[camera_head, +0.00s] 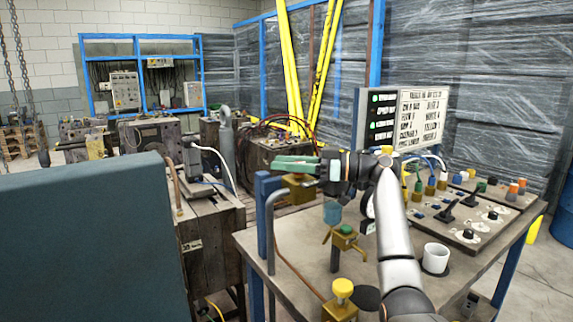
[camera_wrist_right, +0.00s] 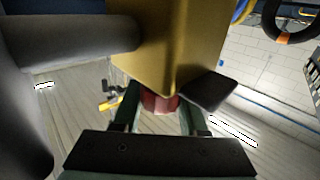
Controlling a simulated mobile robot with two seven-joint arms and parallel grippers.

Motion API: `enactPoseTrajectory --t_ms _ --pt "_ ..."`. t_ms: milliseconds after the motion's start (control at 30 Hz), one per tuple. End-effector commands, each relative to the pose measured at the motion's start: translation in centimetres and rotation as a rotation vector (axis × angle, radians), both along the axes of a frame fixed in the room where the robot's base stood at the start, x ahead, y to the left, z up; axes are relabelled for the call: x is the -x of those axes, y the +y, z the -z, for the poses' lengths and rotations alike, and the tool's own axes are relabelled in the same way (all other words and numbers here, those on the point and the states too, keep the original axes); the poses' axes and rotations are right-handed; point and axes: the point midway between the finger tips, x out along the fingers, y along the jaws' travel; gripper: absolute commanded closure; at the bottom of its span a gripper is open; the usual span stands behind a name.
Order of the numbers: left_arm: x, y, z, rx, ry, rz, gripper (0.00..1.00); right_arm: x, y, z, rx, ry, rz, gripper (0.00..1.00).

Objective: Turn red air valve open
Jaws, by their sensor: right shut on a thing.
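The red air valve (camera_wrist_right: 160,102) shows in the right wrist view as a small dull-red part below a brass block (camera_wrist_right: 160,45). My right gripper (camera_wrist_right: 158,112) has one green finger on each side of it and is shut on it. In the head view the right gripper (camera_head: 297,163) reaches left over the bench, at the brass block (camera_head: 299,187). The red valve itself is hidden there. How far it is turned cannot be told. My left gripper is not in view.
A bent grey pipe (camera_head: 270,225) rises near the brass block. The bench (camera_head: 300,270) carries a yellow-knobbed valve (camera_head: 342,290), another brass fitting (camera_head: 345,240), a white cup (camera_head: 435,258) and control panels (camera_head: 480,222). A large blue-grey panel (camera_head: 90,245) blocks the lower left.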

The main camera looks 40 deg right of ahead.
Motion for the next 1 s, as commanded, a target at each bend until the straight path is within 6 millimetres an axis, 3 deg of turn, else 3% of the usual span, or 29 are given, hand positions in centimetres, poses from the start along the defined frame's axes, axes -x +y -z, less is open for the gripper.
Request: enactPoseTrajectory --t_ms 433,467,500,733,1000 --pt "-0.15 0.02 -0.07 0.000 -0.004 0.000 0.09 0.00 0.08 0.05 0.000 0.002 -0.013 1.00" --pt "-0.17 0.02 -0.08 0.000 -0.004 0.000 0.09 0.00 0.08 0.05 0.000 0.002 -0.013 0.57" --pt "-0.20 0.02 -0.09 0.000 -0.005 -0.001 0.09 0.00 0.08 0.05 0.000 0.002 -0.013 0.52" --pt "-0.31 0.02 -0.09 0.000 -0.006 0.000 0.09 -0.01 0.07 0.03 0.000 0.001 -0.012 0.28" --pt "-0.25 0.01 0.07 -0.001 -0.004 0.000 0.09 0.14 -0.08 0.03 0.001 0.001 -0.011 0.28"
